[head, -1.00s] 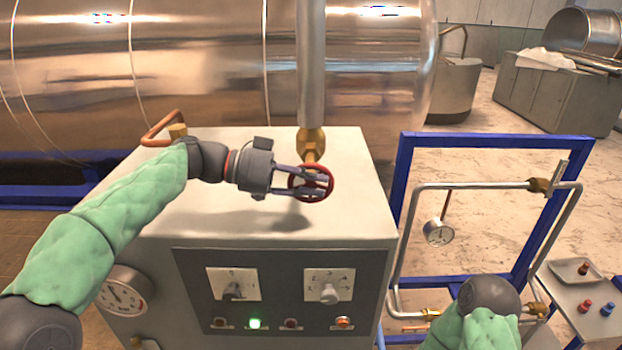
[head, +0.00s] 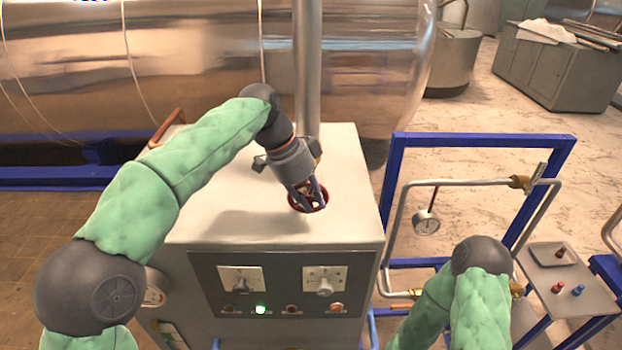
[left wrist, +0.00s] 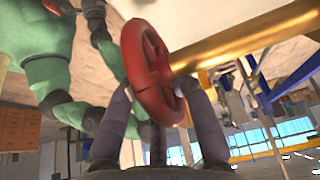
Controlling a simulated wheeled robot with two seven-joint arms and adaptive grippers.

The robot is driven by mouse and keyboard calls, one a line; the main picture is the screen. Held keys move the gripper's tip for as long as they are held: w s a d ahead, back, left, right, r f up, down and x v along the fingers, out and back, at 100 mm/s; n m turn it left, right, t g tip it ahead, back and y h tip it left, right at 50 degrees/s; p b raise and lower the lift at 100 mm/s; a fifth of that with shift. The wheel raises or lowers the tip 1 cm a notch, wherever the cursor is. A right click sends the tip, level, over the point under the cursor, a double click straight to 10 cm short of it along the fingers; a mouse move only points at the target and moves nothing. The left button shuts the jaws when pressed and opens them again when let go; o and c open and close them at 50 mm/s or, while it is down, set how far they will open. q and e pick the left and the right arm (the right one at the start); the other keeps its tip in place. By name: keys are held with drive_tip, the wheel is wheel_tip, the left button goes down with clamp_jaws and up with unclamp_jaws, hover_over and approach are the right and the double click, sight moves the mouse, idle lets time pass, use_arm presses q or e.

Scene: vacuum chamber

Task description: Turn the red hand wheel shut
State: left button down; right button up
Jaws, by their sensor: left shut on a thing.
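The red hand wheel (head: 309,199) stands on top of the pale cabinet, at the foot of the vertical pipe. My left gripper (head: 308,198) reaches down to it from the upper left, its fingers shut on the wheel and hiding part of it. In the left wrist view the red hand wheel (left wrist: 150,72) sits between the fingers of my left gripper (left wrist: 158,100), with its brass stem (left wrist: 240,45) running off to the upper right. The right arm shows at the lower right of the head view; its gripper is out of the frame.
The cabinet (head: 210,222) carries a front panel (head: 285,285) with knobs and lamps. The vertical pipe (head: 307,70) stands close behind my left gripper. A blue frame (head: 480,142) with piping and a gauge (head: 426,221) is to the right, beside a small tray table (head: 590,300).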

use_arm(q)
drive_tip(key=y+p, duration=0.2)
drive_tip(key=p, duration=0.1)
drive_tip(key=shift+d+r+y, duration=0.15)
drive_tip(key=shift+y, duration=0.25)
drive_tip(key=shift+f+y+p, duration=0.25)
drive_tip(key=shift+y+p, duration=0.4)
drive_tip(key=shift+y, duration=0.25)
drive_tip(key=y, duration=0.2)
drive_tip(key=shift+f+y, duration=0.2)
drive_tip(key=shift+y, duration=0.1)
drive_tip(key=shift+f+y, duration=0.2)
drive_tip(key=shift+y, duration=1.4)
drive_tip(key=c, duration=1.1)
unclamp_jaws()
